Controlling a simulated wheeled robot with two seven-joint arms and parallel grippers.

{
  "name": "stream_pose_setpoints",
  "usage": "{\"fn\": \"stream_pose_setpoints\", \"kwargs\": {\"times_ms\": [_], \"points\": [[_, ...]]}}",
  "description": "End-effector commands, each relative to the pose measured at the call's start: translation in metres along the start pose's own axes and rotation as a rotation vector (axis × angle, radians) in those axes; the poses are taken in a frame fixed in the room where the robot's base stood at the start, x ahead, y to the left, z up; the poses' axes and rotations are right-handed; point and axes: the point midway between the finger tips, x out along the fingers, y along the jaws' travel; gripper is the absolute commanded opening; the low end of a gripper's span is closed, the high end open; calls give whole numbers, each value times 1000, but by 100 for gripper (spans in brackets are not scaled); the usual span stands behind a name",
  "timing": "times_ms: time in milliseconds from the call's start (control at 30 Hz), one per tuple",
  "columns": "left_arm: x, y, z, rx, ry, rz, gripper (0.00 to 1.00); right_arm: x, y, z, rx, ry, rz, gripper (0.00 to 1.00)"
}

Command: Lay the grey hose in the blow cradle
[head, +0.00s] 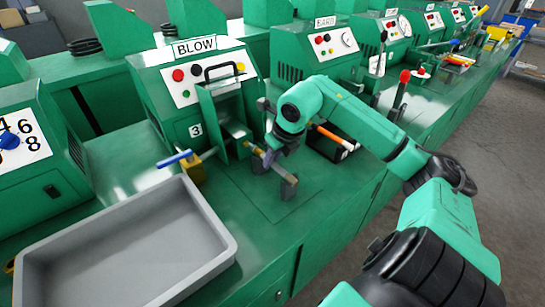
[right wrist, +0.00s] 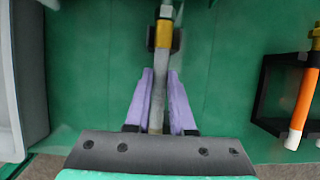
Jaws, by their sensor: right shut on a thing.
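The grey hose (right wrist: 157,95) has a brass ferrule (right wrist: 163,35) and a metal tip at its top end in the right wrist view. My right gripper (right wrist: 157,98), with purple fingers, is shut around the hose below the ferrule. In the head view the gripper (head: 268,157) is at the front of the BLOW machine (head: 190,85). My left gripper is not in view.
A grey empty tray (head: 130,250) is at the front left. A blue-handled lever (head: 175,159) is left of the cradle. A black holder with an orange hose (head: 332,135) stands close on the right. More green machines line the bench to the right.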

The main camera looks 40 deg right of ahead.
Motion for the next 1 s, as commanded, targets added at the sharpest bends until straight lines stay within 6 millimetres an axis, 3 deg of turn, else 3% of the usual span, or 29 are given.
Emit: {"fn": "stream_pose_setpoints", "kwargs": {"times_ms": [67, 333, 367, 400, 433, 467, 800, 1000], "points": [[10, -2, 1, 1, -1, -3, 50, 9, 0, -4, 0, -1, -1, 0], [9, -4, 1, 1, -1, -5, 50, 8, 0, -3, 1, -1, -1, 0], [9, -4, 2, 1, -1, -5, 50, 8, 0, -3, 1, -1, -1, 25], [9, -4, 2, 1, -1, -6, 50, 8, 0, -3, 1, -1, -1, 41], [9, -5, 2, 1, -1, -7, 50, 8, 0, -3, 1, -1, -1, 52], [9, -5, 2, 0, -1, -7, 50, 8, 0, -3, 1, -1, -1, 57], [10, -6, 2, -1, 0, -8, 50, 5, -1, -3, 0, -1, -2, 57], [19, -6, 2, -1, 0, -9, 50, -32, -2, -3, 0, -4, -5, 57]]}}
